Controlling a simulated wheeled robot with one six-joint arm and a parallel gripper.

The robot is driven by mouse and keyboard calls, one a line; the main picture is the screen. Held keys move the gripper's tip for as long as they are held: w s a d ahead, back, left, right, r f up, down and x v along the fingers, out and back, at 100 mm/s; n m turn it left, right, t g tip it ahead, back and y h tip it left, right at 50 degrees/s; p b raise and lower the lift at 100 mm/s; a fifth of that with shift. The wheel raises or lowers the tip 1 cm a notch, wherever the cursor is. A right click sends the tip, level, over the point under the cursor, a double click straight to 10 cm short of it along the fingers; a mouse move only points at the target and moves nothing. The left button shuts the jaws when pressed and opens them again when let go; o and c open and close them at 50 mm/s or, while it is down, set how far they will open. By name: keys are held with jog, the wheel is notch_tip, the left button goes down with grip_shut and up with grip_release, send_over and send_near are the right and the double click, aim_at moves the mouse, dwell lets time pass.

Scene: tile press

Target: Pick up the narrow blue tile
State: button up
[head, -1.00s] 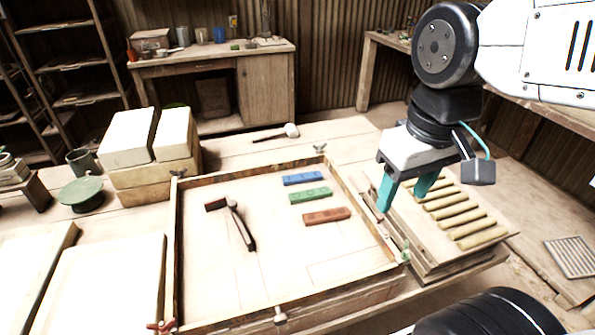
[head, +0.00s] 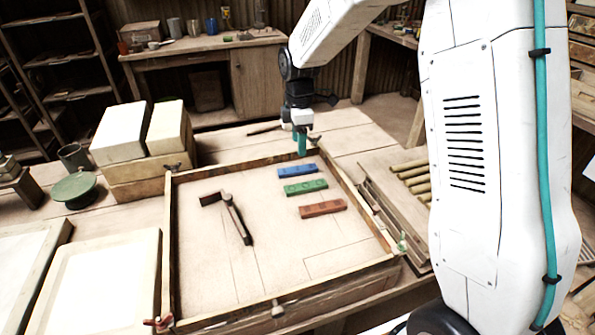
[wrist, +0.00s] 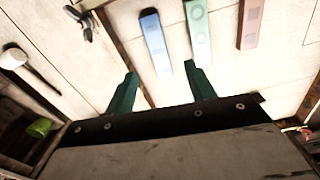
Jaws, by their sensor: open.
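The narrow blue tile (head: 297,170) lies flat in the wooden frame, the farthest of three tiles in a row. In the wrist view the blue tile (wrist: 155,40) is ahead of the fingertips, between their lines. The green tile (head: 305,187) lies beside it, and the red tile (head: 323,208) is nearest. My gripper (head: 301,146) is above the far edge of the frame, just beyond the blue tile. In the wrist view my gripper (wrist: 161,75) has its teal fingers spread with nothing between them. The right fingertip appears close to the green tile's end in that view.
The wooden frame (head: 168,235) has raised walls. A dark hammer-like tool (head: 236,220) lies inside it at left. Pale blocks (head: 118,133) stand outside at left. A mallet (wrist: 14,58) lies beyond the frame. The frame's front right floor is clear.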

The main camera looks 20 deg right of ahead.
aim_at(297, 168)
jog(key=shift+w+f, duration=0.25)
jog(key=shift+f, duration=0.25)
jog(key=shift+w+f, duration=0.2)
jog(key=shift+f, duration=0.25)
jog(key=f, duration=0.7)
jog(key=shift+s+a, duration=0.1)
jog(key=shift+s, duration=0.1)
jog(key=shift+c, duration=0.3)
jog(key=c, duration=1.1)
jog(key=shift+o, duration=0.2)
